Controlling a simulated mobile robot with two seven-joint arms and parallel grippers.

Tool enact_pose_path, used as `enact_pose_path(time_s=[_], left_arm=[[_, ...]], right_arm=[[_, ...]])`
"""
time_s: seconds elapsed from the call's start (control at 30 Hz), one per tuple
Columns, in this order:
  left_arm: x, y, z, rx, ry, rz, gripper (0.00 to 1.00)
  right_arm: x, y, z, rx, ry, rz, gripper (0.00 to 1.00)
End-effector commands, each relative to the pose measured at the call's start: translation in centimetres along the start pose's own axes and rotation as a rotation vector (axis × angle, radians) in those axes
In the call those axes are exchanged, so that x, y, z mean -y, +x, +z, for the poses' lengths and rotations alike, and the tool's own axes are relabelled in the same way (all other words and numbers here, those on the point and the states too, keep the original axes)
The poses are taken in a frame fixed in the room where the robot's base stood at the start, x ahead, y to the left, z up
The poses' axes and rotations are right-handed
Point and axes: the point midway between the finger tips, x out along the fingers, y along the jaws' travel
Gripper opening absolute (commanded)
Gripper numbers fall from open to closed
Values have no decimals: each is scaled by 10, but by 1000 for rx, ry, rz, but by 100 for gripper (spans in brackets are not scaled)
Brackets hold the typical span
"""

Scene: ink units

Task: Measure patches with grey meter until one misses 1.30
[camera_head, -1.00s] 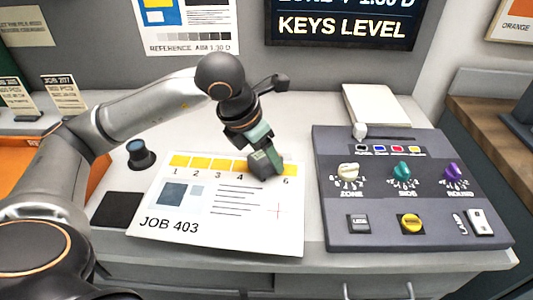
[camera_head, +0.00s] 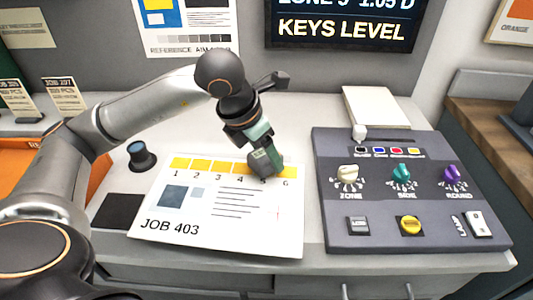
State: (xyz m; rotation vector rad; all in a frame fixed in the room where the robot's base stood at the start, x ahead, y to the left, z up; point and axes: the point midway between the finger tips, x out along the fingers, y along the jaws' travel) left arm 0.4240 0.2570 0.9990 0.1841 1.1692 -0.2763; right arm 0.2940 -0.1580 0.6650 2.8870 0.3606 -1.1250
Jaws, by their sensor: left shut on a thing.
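My left gripper (camera_head: 260,142) is shut on the grey meter (camera_head: 264,162), a small grey-green block. The meter stands over patch 5 on the JOB 403 sheet (camera_head: 235,240) and hides most of that patch. The yellow patches 1 to 4 show to its left, such as patch 4 (camera_head: 242,168), and patch 6 (camera_head: 287,171) shows to its right. The screen (camera_head: 345,27) is cut off at the top; its upper line appears to read ZONE 5 1.05 D, above KEYS LEVEL. My right gripper is not in view.
A dark console (camera_head: 412,225) with zone, side and round knobs and a yellow button stands right of the sheet. A white pad (camera_head: 378,104) lies behind it. A small black cylinder (camera_head: 140,156) and a black square (camera_head: 118,211) are left of the sheet.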

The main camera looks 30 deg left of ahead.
Motion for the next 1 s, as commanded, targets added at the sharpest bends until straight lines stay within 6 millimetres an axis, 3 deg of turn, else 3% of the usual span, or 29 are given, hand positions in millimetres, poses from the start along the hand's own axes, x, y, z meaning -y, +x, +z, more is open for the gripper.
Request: enact_pose_path(time_s=[0.23,1.0], left_arm=[[0,-18,8,0,0,0,4],[0,-18,7,1,0,-1,4]], right_arm=[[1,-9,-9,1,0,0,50],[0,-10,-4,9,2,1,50]])
